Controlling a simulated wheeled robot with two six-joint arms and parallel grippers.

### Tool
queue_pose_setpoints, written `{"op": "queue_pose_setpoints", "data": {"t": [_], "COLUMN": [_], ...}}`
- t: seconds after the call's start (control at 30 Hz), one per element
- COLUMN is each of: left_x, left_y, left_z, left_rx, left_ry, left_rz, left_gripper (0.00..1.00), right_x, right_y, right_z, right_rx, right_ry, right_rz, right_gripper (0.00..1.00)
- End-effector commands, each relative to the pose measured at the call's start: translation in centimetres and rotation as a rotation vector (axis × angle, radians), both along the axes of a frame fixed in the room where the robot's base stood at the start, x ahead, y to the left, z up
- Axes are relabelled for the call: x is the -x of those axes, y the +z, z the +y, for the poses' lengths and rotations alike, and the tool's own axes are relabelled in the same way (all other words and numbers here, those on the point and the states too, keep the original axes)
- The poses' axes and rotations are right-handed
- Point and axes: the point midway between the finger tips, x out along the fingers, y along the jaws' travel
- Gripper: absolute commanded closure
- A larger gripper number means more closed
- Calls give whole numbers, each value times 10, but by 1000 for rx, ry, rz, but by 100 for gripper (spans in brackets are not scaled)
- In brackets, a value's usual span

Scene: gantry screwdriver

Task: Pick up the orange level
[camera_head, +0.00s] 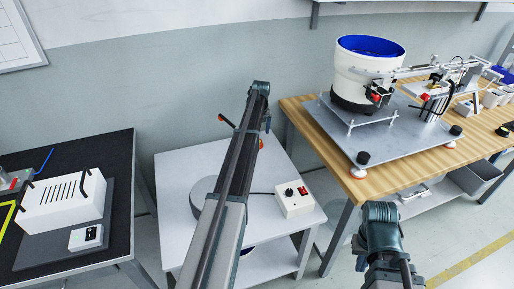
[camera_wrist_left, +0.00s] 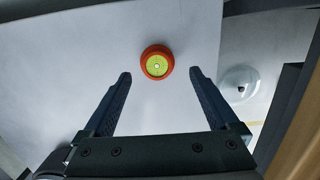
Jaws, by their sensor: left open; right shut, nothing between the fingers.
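The orange level (camera_wrist_left: 157,63) is a small round orange disc with a yellow-green bubble vial in its middle. It lies on the white table top in the left wrist view. My left gripper (camera_wrist_left: 160,76) is open, with one finger to each side of the level and the level just past the fingertips, between their lines. No contact shows. In the head view my left arm crosses the white table and hides most of its gripper; I cannot pick out the level there for certain. My right gripper (camera_head: 380,212) is shut and empty, low at the right, in front of the wooden bench.
The white table (camera_head: 180,165) also carries a white control box (camera_head: 295,199) with a red switch. A wooden bench (camera_head: 300,118) at the right bears a white and blue bowl feeder (camera_head: 366,60). A black-topped table (camera_head: 105,155) with a white case (camera_head: 62,203) stands at the left.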

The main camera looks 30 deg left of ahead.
Motion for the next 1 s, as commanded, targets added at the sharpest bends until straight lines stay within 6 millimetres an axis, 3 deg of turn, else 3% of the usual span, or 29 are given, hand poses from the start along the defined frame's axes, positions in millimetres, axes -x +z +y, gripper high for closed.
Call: {"op": "queue_pose_setpoints", "data": {"t": [0.17, 0.53, 0.87, 1.0], "left_x": [1, 3, 3, 3], "left_y": [-7, -49, -51, -51], "left_z": [1, 4, 5, 5], "left_rx": [0, 0, 0, 0], "left_ry": [0, 0, 0, 0], "left_rz": [0, 0, 0, 0], "left_gripper": [6, 6, 6, 32], "right_x": [0, 0, 0, 0], "right_y": [-7, -49, -51, -51], "right_z": [0, 0, 0, 0], "right_rx": [0, 0, 0, 0], "right_ry": [0, 0, 0, 0], "right_rz": [0, 0, 0, 0], "right_gripper": [100, 100, 100, 100]}}
